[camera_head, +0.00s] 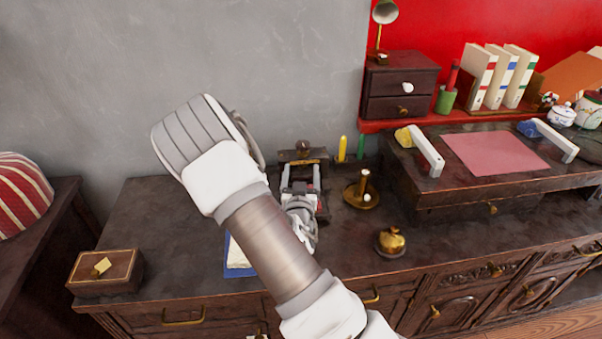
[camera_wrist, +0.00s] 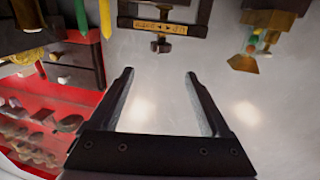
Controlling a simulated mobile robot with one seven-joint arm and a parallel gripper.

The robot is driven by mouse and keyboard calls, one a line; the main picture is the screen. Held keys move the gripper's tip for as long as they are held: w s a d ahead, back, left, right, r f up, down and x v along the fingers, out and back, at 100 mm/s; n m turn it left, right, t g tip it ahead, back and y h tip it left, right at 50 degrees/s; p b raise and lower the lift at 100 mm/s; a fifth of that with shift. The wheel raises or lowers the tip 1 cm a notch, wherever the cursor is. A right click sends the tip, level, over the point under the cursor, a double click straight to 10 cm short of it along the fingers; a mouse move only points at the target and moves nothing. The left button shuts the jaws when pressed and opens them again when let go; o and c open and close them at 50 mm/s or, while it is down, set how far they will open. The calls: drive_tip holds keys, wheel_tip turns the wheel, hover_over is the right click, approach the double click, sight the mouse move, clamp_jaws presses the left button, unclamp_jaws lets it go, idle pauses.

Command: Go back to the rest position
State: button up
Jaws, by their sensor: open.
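My gripper (camera_wrist: 160,100) is open and empty in the wrist view, with its two dark fingers apart and only grey wall between them. In the head view my white and brown arm reaches over the dark wooden cabinet (camera_head: 152,230). My gripper (camera_head: 300,187) shows there small, beyond the arm, in front of a dark wooden stand (camera_head: 304,154) by the wall. My arm hides part of the cabinet top. I cannot tell from the head view how far my gripper is above the top.
A brass bell-like object (camera_head: 390,241) and a brass candle holder (camera_head: 361,192) stand right of my arm. A wooden box (camera_head: 105,271) sits at the left front. A blue-edged paper (camera_head: 238,262) lies partly under my arm. A raised desk (camera_head: 460,192) and small drawers (camera_head: 401,82) stand right.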

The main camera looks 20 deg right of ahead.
drive_tip(key=shift+s+a, duration=0.2)
drive_tip(key=shift+s, duration=0.15)
idle(0.3)
drive_tip(key=s+a+r+g+y, duration=0.75)
drive_tip(key=s+r, duration=0.45)
drive_tip(key=r, duration=0.2)
drive_tip(key=s+a+r+n+g, duration=0.1)
drive_tip(key=s+r+n+g, duration=0.15)
drive_tip(key=s, duration=0.65)
drive_tip(key=s+r+n+g, duration=0.1)
drive_tip(key=s+r+n, duration=0.15)
drive_tip(key=s, duration=0.65)
wheel_tip(320, 180, up, 14)
drive_tip(key=s+p, duration=0.1)
drive_tip(key=p, duration=1.2)
drive_tip(key=shift+s+f+m+h+p, duration=0.15)
drive_tip(key=shift+m+h+p, duration=0.15)
drive_tip(key=shift+h+p, duration=0.1)
drive_tip(key=shift+d, duration=0.1)
